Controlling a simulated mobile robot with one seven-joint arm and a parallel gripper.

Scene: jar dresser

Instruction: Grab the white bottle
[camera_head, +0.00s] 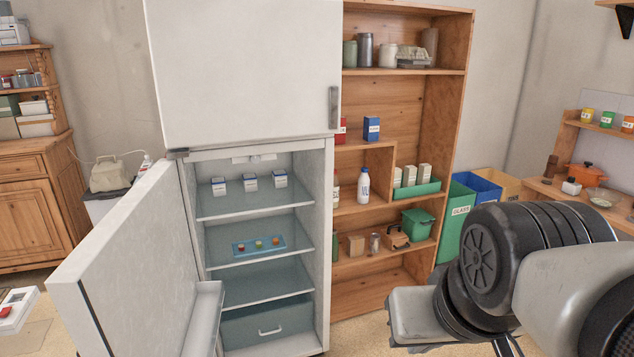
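A white bottle (363,186) with blue lettering stands upright on the middle shelf of the wooden shelving unit, right of the fridge. It stands in front of or beside a wooden divider, and nothing touches it from my side. My arm fills the lower right of the head view, well apart from the bottle. The fingers of my gripper cannot be made out in this view.
The fridge (240,70) stands left of the shelves, its lower door (130,260) swung open. A green tray (420,189) with white cartons is right of the bottle. Below are a green bin (417,226) and small boxes. Floor shows before the shelves.

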